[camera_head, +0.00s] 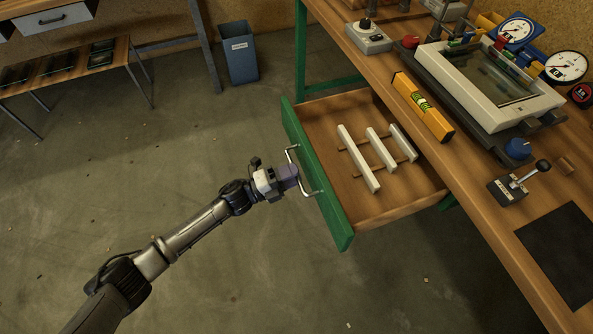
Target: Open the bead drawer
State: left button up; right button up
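The bead drawer (361,203) with a green front (318,182) stands pulled well out from under the wooden bench. Its inside shows, with several white bars (381,150) across thin wooden rods and bare wood around them. A metal handle (311,189) is on the green front. My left gripper (293,174) is at the middle of this handle and appears shut on it, though the fingertips are small and partly hidden. My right gripper is not in view.
The bench top (480,201) carries a yellow spirit level (422,107), a tilting glass frame (490,85), a lever box (509,189) and dial gauges (566,67). A blue bin (239,54) stands behind. The floor left of the drawer is clear.

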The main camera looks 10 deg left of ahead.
pick_arm(q)
jog(key=p+v, duration=0.2)
jog(key=v, duration=1)
jog(key=shift+a, duration=0.2)
jog(key=shift+s, duration=0.1)
